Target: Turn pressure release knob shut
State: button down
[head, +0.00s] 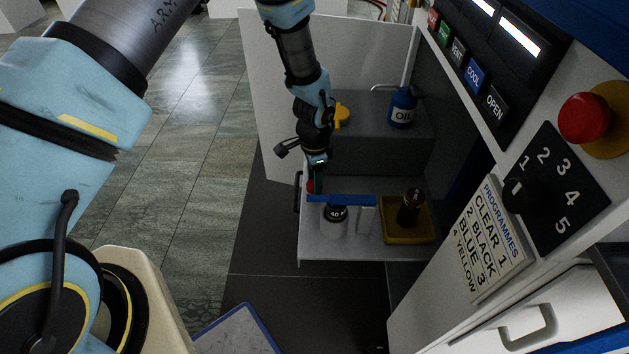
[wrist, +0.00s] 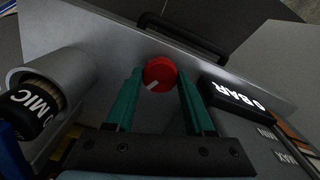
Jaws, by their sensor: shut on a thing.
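The red knob (wrist: 160,74) with a pale pointer mark sits on a grey surface, upper middle of the wrist view. The pointer mark points down and left. The two teal fingers of my gripper (wrist: 160,84) are on either side of the knob and shut on it. In the head view the knob (head: 311,186) is a small red spot under my gripper (head: 317,171), at the left of the low shelf.
A cup with a black cap marked "MIC" (wrist: 33,104) is close on the left in the wrist view. On the shelf are a blue bar (head: 345,199) and a yellow tray (head: 432,237). A blue oil can (head: 402,108) stands behind. The control panel (head: 555,190) rises at right.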

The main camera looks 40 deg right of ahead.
jog(key=m, duration=0.6)
jog(key=shift+m, duration=0.3)
jog(key=m+p, duration=0.1)
jog(key=m, duration=0.5)
dwell(0.4)
jog(key=shift+c, duration=1.3)
grip_release()
jog(key=shift+r, duration=0.1)
notch_tip(320, 180, up, 11)
jog(key=shift+f, duration=0.2)
